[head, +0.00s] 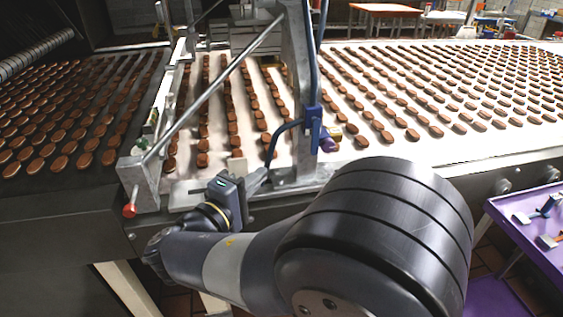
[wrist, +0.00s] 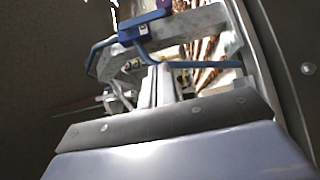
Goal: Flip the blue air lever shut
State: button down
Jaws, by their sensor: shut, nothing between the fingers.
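A blue valve fitting (head: 313,118) sits on the grey metal upright (head: 298,75) at the conveyor's near edge. A short blue piece with a purple end (head: 328,144) hangs at its right, and a bent blue tube (head: 285,131) runs down its left side. I cannot tell for sure which part is the lever, or its exact position. My gripper (head: 263,176) is shut and empty, close to the bent tube's lower end. In the wrist view, the fingertips (wrist: 162,68) point toward the blue tube (wrist: 200,64), with the blue fitting (wrist: 147,29) beyond. Contact cannot be told.
Rows of brown sandwich biscuits (head: 232,128) lie on the pale conveyor (head: 350,150). A grey diagonal rod (head: 210,88) crosses left of the upright, above a bracket with a red knob (head: 129,210). A purple cart (head: 535,240) stands at the right.

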aim_at(314, 136)
jog(key=s+d+p+x, duration=0.1)
jog(key=d+p+x, duration=0.1)
jog(key=x, duration=1)
jog(key=shift+d+p, duration=0.35)
jog(key=shift+p, duration=0.05)
jog(key=shift+s+f+b, duration=0.1)
jog(key=shift+f+b, duration=0.1)
jog(key=shift+b, duration=0.2)
jog(key=shift+d+n+b, duration=0.2)
jog(key=shift+n+b, duration=0.1)
jog(key=shift+b, duration=0.15)
